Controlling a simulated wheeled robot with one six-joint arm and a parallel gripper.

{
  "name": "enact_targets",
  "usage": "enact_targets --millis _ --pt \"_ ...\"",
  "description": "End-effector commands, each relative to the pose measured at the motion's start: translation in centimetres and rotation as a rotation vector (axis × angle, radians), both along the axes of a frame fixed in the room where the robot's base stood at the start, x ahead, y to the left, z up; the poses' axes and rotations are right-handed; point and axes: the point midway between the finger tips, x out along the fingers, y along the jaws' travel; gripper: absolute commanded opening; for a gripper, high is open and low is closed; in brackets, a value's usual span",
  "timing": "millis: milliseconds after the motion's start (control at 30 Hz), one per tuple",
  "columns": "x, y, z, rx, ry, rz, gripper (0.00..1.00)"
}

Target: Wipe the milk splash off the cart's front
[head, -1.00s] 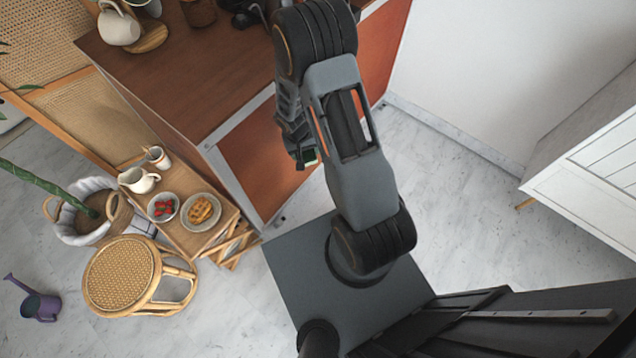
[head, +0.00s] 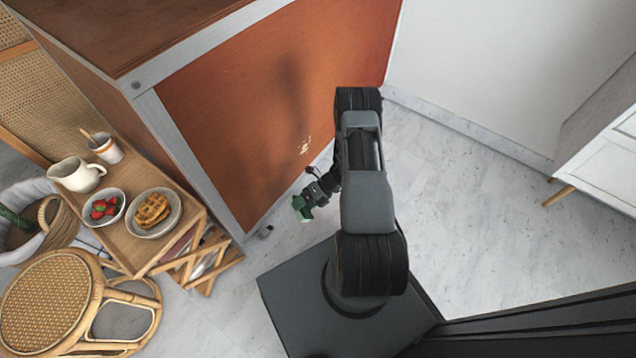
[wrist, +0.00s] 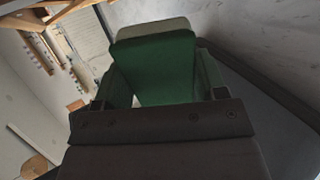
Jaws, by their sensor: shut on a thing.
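The cart's front (head: 250,110) is an orange-brown panel in a pale metal frame. A small whitish milk splash (head: 305,146) shows on its lower right part. My gripper (head: 303,207) is low in front of the panel, below and apart from the splash. It is shut on a green thing, which looks like a sponge or cloth; this green thing (wrist: 155,65) fills the middle of the wrist view, with a paler layer along its far edge. The splash does not show in the wrist view.
A small wooden table (head: 150,252) at the left holds a pitcher (head: 77,175), a cup, a bowl of strawberries and a plate of waffles. A rattan stool (head: 50,305) stands in front of it. A white cabinet (head: 605,150) is at the right. Floor between cart and cabinet is clear.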

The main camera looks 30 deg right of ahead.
Motion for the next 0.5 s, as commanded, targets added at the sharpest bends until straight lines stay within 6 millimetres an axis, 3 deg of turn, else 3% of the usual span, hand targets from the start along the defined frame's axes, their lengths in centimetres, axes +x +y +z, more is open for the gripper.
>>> enact_targets --millis 33,200,500 --pt "1.1 -0.7 -1.4 0.043 -0.002 -0.144 0.43" --pt "5.0 -4.0 -2.2 0.181 -0.059 -0.574 0.43" --pt "8.1 -9.7 -1.3 0.397 -0.247 -1.023 0.43"
